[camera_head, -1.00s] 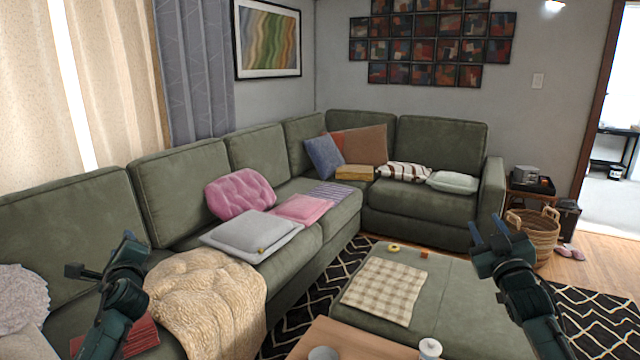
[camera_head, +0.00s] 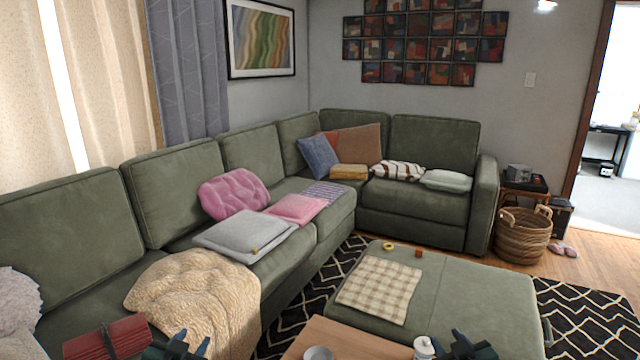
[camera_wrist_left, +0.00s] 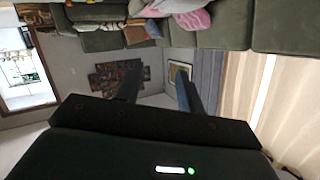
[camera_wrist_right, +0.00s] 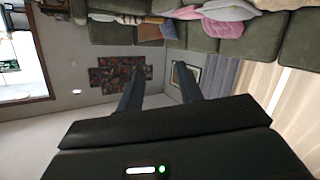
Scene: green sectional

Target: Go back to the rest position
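My left gripper (camera_head: 178,346) shows at the bottom edge of the head view, low in front of the beige throw. In the left wrist view its two fingers (camera_wrist_left: 158,85) stand apart with nothing between them. My right gripper (camera_head: 468,348) is at the bottom edge of the head view, in front of the green ottoman. In the right wrist view its fingers (camera_wrist_right: 160,85) are apart and empty. Most of both arms is out of the head view.
The green sectional (camera_head: 418,212) carries several cushions and a beige throw (camera_head: 195,300). The ottoman (camera_head: 470,290) bears a checked cloth (camera_head: 380,290). A wooden table (camera_head: 335,335) with a cup and a white jar is at the bottom. A wicker basket (camera_head: 523,236) stands right.

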